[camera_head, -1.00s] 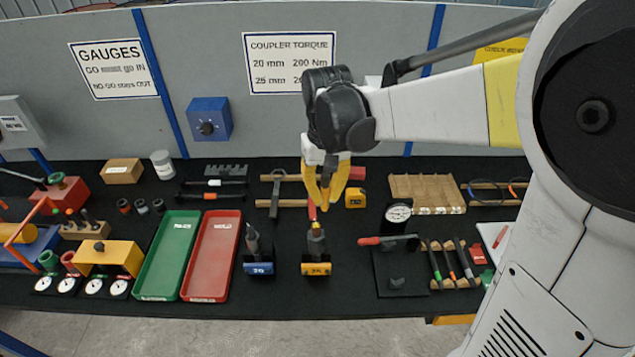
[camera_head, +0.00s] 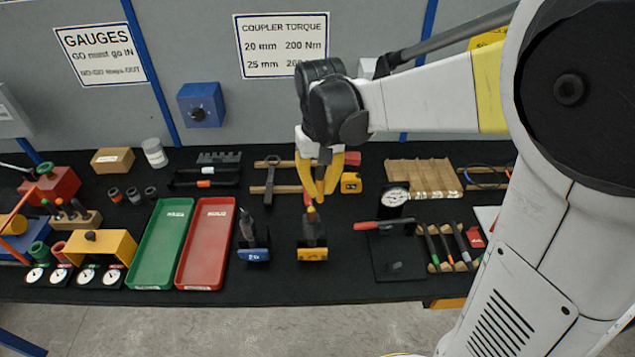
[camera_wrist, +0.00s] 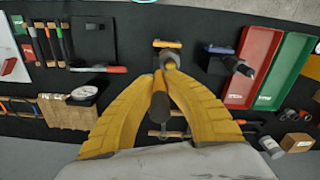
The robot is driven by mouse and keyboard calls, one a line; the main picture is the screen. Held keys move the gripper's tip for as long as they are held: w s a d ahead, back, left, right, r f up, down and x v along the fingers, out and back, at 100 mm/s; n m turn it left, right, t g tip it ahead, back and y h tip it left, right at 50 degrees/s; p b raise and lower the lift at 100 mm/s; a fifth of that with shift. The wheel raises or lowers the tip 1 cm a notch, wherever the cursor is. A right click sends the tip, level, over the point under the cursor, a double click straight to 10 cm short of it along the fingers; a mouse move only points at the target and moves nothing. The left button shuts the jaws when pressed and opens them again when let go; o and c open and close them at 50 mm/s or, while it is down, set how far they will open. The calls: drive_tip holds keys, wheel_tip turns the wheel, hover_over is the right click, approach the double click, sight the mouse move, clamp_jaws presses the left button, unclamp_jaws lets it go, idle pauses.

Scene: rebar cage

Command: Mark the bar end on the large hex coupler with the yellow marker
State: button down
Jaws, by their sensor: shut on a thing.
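My gripper (camera_head: 320,197) has yellow fingers and is shut on an orange-yellow stick-like marker (camera_wrist: 159,100), which points away between the fingers in the wrist view. The fingers hide part of it. The large coupler (camera_head: 312,232) is dark and stands upright in a yellow-fronted holder (camera_head: 312,254). It also shows just beyond the marker's end in the wrist view (camera_wrist: 170,59). My gripper is above and slightly behind this coupler in the head view. The marker's end looks close to the coupler's top; I cannot tell whether they touch.
A smaller coupler in a blue-fronted holder (camera_head: 254,254) stands to the left, beside red (camera_head: 207,250) and green (camera_head: 155,250) trays. To the right are a red-handled tool (camera_head: 378,225) and a rack with several markers (camera_head: 447,245). Bars and tools lie behind.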

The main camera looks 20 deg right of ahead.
sight(320, 167)
drive_tip(key=shift+f+b, duration=0.7)
drive_tip(key=shift+f, duration=0.3)
drive_tip(key=shift+w+a, duration=0.15)
drive_tip(key=shift+a, duration=0.85)
drive_tip(key=shift+w+a, duration=0.15)
drive_tip(key=shift+a, duration=0.85)
drive_tip(key=shift+s+d, duration=0.15)
drive_tip(key=shift+d, duration=0.9)
drive_tip(key=shift+s+d, duration=0.15)
drive_tip(key=shift+d, duration=0.85)
drive_tip(key=shift+r, duration=0.15)
drive_tip(key=shift+r+p, duration=2.25)
drive_tip(key=shift+r, duration=0.65)
